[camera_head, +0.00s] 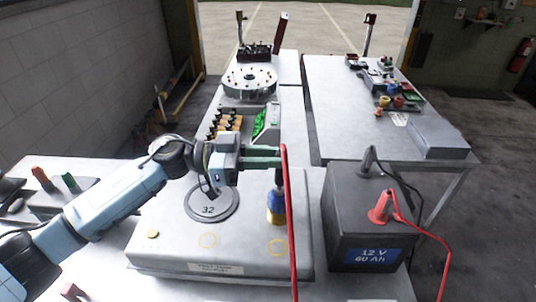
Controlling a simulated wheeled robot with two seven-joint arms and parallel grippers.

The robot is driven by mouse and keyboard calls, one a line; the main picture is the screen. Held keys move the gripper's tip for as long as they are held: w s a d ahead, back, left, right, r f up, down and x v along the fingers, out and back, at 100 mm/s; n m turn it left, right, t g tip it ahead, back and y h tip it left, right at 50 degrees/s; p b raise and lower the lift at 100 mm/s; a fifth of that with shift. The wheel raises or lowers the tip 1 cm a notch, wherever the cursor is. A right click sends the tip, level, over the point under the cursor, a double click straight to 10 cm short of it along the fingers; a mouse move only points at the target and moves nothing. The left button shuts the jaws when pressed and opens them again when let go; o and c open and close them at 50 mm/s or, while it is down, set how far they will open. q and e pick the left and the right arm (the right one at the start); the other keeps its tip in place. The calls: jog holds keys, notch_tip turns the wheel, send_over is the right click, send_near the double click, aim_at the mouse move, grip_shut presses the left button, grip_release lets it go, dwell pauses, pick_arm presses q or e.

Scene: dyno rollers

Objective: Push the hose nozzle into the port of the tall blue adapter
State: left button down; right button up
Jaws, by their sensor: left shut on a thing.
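My left gripper (280,157) reaches in from the left and is shut at the upper end of the red hose (290,230), where the nozzle is. The tall blue adapter (276,206), with a yellowish lower part, stands upright on the grey plate (180,252), below the fingertips in the picture. Its port is too small to make out, and I cannot tell whether the nozzle touches it. The hose hangs down past the adapter's right side. My right gripper is not in view.
A black 12 V battery (365,215) with a red terminal clamp (381,208) and cables stands to the right. A round disc marked 32 (212,204) lies on the plate. Behind are orange-brown parts (224,126), a green part (266,122) and a round fixture (249,80).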

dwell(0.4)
pick_arm(q)
jog(key=shift+f+p, duration=0.1)
jog(key=shift+p, duration=0.35)
jog(key=shift+f+p, duration=0.2)
jog(key=shift+p, duration=0.1)
jog(key=shift+f, duration=0.45)
dwell(0.3)
jog(key=c, duration=1.2)
grip_release()
jog(key=shift+c, duration=0.2)
jog(key=shift+a, duration=0.1)
